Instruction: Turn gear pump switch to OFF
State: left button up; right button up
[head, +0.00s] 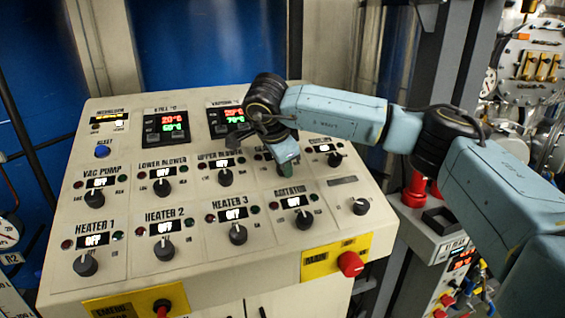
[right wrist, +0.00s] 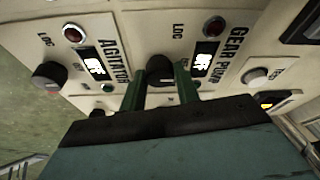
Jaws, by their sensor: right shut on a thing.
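The gear pump switch (right wrist: 160,70) is a dark round knob on the sloped control panel (head: 330,222). In the right wrist view it sits between the two green fingers of my right gripper (right wrist: 160,88), which is shut on it. In the head view my right gripper (head: 288,160) reaches down to the panel's upper right and hides most of this switch. The GEAR PUMP label (right wrist: 230,55) and a small lit display (right wrist: 203,62) are beside the knob; the display seems to read OFF. The exact angle of the knob is unclear. My left gripper is out of view.
The agitator knob (head: 304,219) is just below my right gripper in the head view. The upper blower knob (head: 225,177) is to its left. A red main switch (head: 350,264) sits on a yellow plate at the panel's lower right. Several other knobs fill the panel.

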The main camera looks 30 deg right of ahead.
jog(key=o, duration=1)
jog(key=shift+c, duration=0.2)
jog(key=b+v, duration=0.1)
jog(key=v, duration=1.2)
jog(key=shift+r+b, duration=0.25)
jog(key=shift+b, duration=0.1)
